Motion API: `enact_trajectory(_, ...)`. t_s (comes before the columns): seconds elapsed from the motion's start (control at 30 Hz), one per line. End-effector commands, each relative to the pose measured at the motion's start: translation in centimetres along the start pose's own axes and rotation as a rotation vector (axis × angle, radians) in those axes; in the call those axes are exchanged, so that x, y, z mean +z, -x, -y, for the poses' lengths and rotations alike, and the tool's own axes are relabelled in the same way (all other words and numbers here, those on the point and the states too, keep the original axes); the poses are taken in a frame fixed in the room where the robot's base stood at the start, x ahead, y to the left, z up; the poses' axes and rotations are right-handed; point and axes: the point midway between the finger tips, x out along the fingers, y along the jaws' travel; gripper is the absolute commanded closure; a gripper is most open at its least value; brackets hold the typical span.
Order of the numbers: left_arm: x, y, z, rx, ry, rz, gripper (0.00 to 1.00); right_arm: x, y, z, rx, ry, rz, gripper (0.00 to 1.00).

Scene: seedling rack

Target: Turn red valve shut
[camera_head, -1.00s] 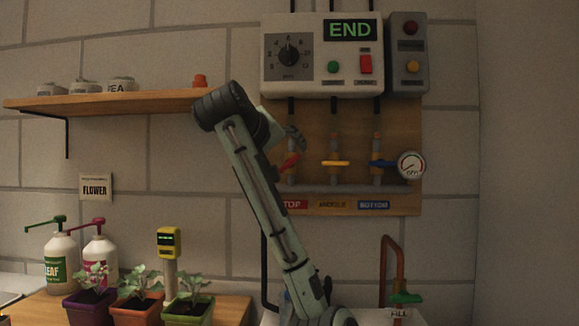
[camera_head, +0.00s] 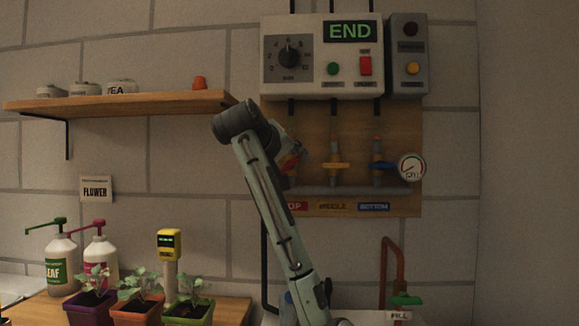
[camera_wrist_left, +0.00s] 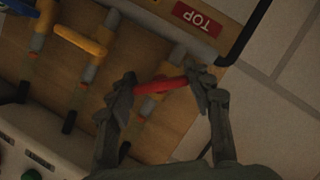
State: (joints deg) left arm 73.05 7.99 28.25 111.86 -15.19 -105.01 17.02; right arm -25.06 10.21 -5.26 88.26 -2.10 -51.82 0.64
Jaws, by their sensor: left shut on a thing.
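The red valve (camera_wrist_left: 160,85) is on the pipe above the red TOP label (camera_head: 296,206). In the left wrist view its red handle lies between my fingers, at a slant across its pipe. My left gripper (camera_wrist_left: 160,94) is shut on this handle, one finger at each end. In the head view my left gripper (camera_head: 291,158) is at the left pipe and covers most of the red valve. My right gripper is not in view.
The yellow valve (camera_head: 336,166) and blue valve (camera_head: 384,164) stand to the right, with a gauge (camera_head: 411,167) beyond. A control box (camera_head: 322,60) reading END hangs above. A shelf (camera_head: 120,103) and potted seedlings (camera_head: 138,308) are at the left.

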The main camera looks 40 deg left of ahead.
Motion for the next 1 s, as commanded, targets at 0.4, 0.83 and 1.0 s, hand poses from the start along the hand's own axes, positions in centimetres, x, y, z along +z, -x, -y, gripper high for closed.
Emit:
enact_trajectory(0.4,-0.10,0.05,0.05,-0.033,-0.075,-0.002,0.78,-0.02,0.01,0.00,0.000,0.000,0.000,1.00)
enact_trajectory(0.83,-0.11,0.03,0.06,-0.160,-0.379,-0.003,0.78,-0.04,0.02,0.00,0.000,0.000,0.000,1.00)
enact_trajectory(1.0,-0.10,0.03,0.02,-0.206,-0.494,-0.002,0.78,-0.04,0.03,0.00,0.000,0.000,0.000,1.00)
